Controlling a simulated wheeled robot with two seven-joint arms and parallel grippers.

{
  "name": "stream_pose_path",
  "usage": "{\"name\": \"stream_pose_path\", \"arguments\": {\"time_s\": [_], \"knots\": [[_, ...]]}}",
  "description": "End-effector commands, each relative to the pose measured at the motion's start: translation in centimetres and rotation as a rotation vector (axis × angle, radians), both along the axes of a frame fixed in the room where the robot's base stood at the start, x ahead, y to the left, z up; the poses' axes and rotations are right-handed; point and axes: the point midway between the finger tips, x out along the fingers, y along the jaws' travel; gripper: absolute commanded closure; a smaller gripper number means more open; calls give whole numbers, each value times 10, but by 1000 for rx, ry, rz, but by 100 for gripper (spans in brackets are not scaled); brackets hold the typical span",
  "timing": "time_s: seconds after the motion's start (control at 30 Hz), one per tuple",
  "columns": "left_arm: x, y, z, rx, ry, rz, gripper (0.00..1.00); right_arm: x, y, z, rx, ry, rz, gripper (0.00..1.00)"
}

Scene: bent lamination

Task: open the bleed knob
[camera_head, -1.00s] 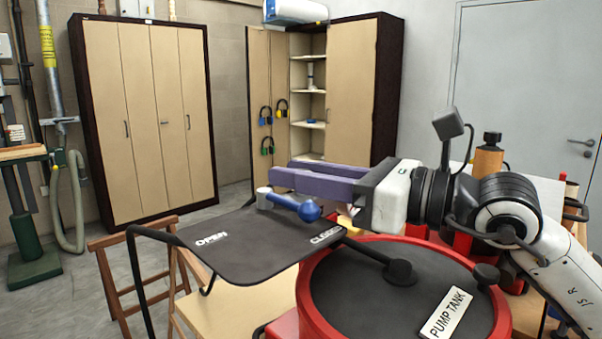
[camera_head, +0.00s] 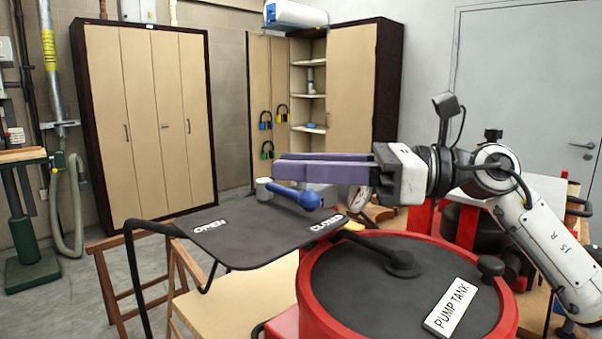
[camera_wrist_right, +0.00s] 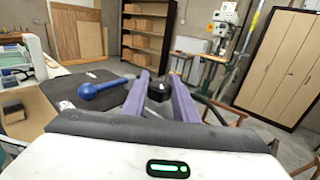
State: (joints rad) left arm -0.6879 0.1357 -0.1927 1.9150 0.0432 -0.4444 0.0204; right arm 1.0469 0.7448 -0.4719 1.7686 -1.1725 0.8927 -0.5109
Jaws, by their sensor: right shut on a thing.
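The blue knob lever (camera_head: 291,193), with a ball end, lies over the dark plate (camera_head: 245,240) marked OPEN on its left and CLOSED on its right. The ball points toward CLOSED. A pale round post (camera_head: 263,190) stands at its other end. My right gripper (camera_head: 277,166), with purple fingers, is level just above and behind the lever. In the right wrist view the lever (camera_wrist_right: 103,88) lies left of the fingers, outside them. A small black piece (camera_wrist_right: 158,91) shows between the fingers (camera_wrist_right: 160,78). My left gripper is out of view.
The red-rimmed pump tank (camera_head: 310,290) stands right of the plate, with a dark rod (camera_head: 370,244) across its top. Wooden trestles (camera_head: 110,285) stand at the left. Cabinets (camera_head: 150,130) line the back.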

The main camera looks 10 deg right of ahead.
Motion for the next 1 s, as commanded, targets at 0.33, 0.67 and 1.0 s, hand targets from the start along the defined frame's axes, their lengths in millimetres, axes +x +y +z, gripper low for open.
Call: {"name": "stream_pose_path", "arguments": {"time_s": [0.33, 0.67, 1.0], "knots": [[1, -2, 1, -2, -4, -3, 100, -1, 1, -3, -3, 1, 31, 96], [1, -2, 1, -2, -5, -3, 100, -1, 0, -1, 0, -1, 29, 55], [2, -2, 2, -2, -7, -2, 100, -1, 0, 0, 0, -2, 24, 55]]}}
